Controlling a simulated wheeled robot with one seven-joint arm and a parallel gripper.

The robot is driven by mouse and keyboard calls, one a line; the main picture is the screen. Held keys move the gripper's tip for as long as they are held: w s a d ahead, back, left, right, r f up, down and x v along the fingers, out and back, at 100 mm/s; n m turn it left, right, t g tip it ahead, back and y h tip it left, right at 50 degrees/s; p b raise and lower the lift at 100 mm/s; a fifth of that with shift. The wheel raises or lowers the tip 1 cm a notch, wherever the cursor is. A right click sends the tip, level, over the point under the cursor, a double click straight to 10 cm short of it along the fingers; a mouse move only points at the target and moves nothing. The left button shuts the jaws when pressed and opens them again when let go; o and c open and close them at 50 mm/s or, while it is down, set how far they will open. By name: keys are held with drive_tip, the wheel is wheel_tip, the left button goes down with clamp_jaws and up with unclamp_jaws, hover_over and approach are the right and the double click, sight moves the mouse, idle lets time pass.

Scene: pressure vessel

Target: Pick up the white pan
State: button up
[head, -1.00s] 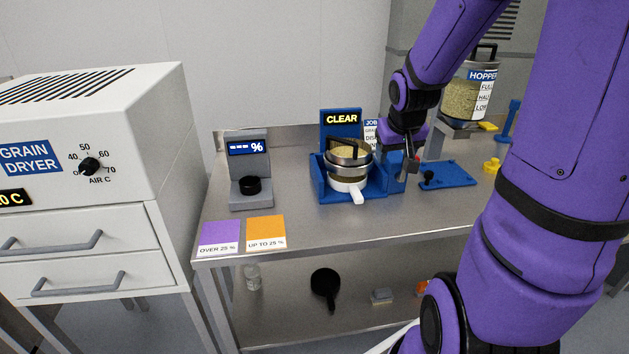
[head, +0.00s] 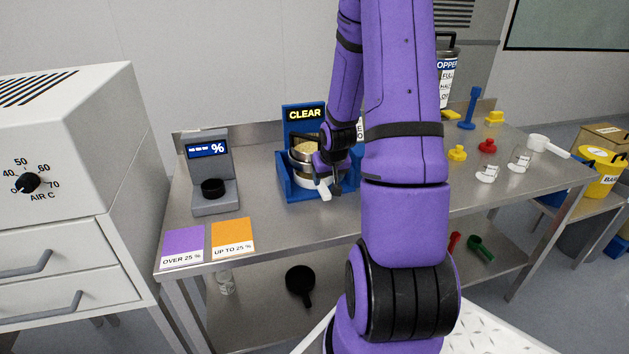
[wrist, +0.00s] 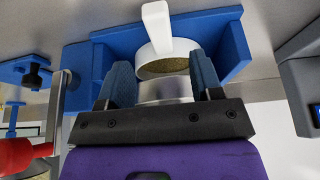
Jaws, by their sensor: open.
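The white pan (head: 324,189) sits in the blue stand (head: 288,178), under a metal sieve (head: 303,153), with its handle pointing toward the front. In the wrist view, the white pan (wrist: 157,28) holds grain and its handle points to the top of the picture. My gripper (wrist: 163,82) is open, with its blue fingers apart and the pan showing between and beyond them. In the head view, my gripper (head: 328,180) is close by the pan handle, and my arm hides part of the stand. I cannot tell whether the fingers touch anything.
A meter (head: 212,170) stands left of the stand, behind purple (head: 183,246) and orange (head: 233,236) cards. Another white handled vessel (head: 543,144) lies at the far right. Red (head: 487,146) and yellow (head: 457,153) pieces are on the right. The bench front before the stand is clear.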

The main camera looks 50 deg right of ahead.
sight(324, 189)
drive_tip(key=shift+x, duration=3.3)
clamp_jaws()
